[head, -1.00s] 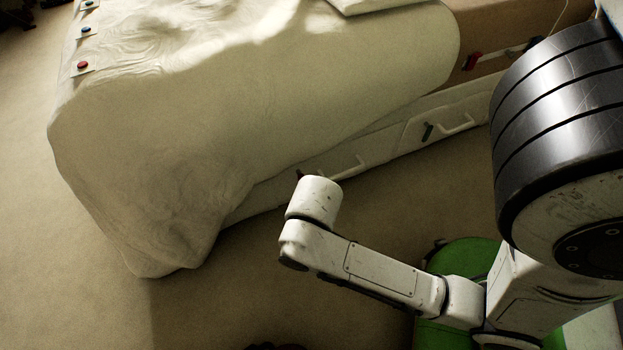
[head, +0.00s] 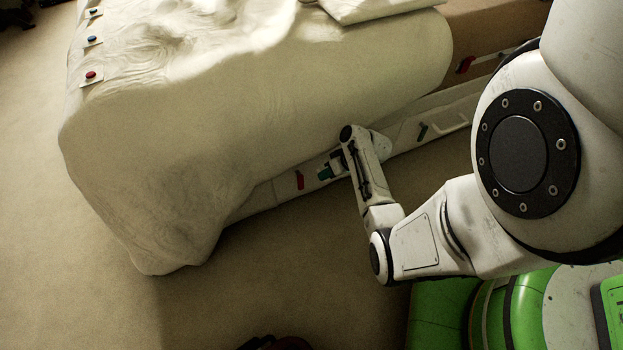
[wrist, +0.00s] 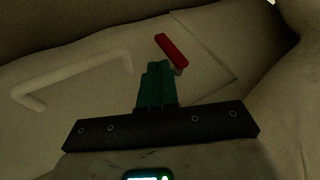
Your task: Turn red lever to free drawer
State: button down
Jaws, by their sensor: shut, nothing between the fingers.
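A red lever (head: 299,180) stands out from the pale drawer front (head: 265,195) under the bed's edge. In the wrist view the red lever (wrist: 172,51) lies slanted just beyond my gripper (wrist: 157,68). My gripper (head: 325,172) has green fingers, closed together with nothing between them. The fingertips overlap the lever's lower end in the wrist view; I cannot tell whether they touch it. A white drawer handle (wrist: 75,80) is to the left of my fingers in the wrist view.
The bed with a cream cover (head: 250,110) overhangs the drawers. Another drawer to the right has a dark green lever (head: 422,131) and a white handle (head: 452,123). A further red lever (head: 465,64) is at upper right. The carpet (head: 250,270) in front is mostly clear.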

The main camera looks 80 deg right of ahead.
aim_at(301, 183)
jog(key=shift+s+d+f, duration=0.1)
jog(key=shift+s+d, duration=0.35)
jog(key=shift+d, duration=0.2)
jog(key=shift+f, duration=0.1)
jog(key=b+x, duration=0.5)
jog(key=x, duration=0.4)
jog(key=shift+w+f+b, duration=0.25)
jog(key=shift+w+b, duration=0.1)
jog(key=shift+b, duration=0.05)
